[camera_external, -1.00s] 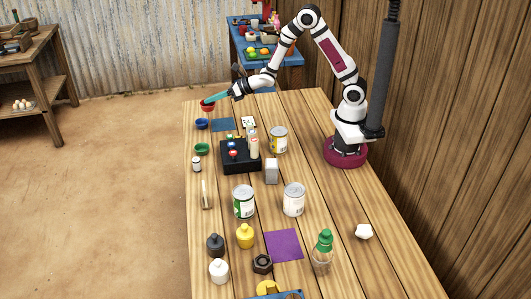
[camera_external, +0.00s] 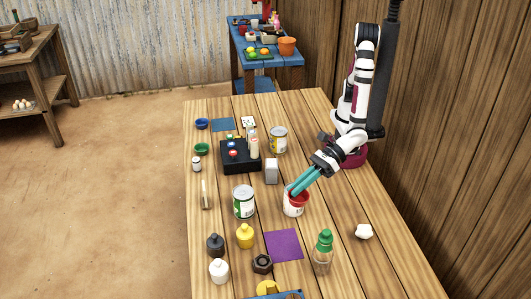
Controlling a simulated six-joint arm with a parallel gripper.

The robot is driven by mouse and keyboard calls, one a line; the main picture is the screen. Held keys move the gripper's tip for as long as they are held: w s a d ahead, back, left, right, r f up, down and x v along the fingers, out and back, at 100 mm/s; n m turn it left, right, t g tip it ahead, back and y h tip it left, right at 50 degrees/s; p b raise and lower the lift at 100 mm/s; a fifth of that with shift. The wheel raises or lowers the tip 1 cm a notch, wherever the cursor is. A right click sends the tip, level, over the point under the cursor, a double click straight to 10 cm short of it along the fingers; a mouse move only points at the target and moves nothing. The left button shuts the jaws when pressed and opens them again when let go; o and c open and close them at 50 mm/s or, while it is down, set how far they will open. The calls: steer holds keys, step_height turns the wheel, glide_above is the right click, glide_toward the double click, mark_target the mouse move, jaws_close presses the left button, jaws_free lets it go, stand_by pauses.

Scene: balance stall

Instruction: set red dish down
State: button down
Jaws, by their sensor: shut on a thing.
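The small red dish (camera_external: 299,198) is at the tips of my gripper (camera_external: 294,192), whose teal fingers are shut on it. The dish is in front of the upper part of a white-labelled can (camera_external: 293,210) near the table's middle. I cannot tell whether the dish touches the can or hangs above it. The fingers hide part of the dish. A blue dish (camera_external: 201,124) and a green dish (camera_external: 202,148) stand near the table's left edge.
A green-labelled can (camera_external: 244,203) stands left of my gripper and a grey block (camera_external: 271,171) behind it. A black box (camera_external: 239,155) with bottles is further back. A purple mat (camera_external: 284,245) lies bare in front, beside a green-capped bottle (camera_external: 323,254). The table's right part is mostly clear.

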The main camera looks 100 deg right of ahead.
glide_above(309, 233)
steer(key=shift+f+n+y, duration=0.3)
steer(key=shift+f, duration=0.45)
step_height(309, 233, down, 15)
steer(key=shift+r, duration=0.2)
steer(key=c, duration=0.9)
jaws_free()
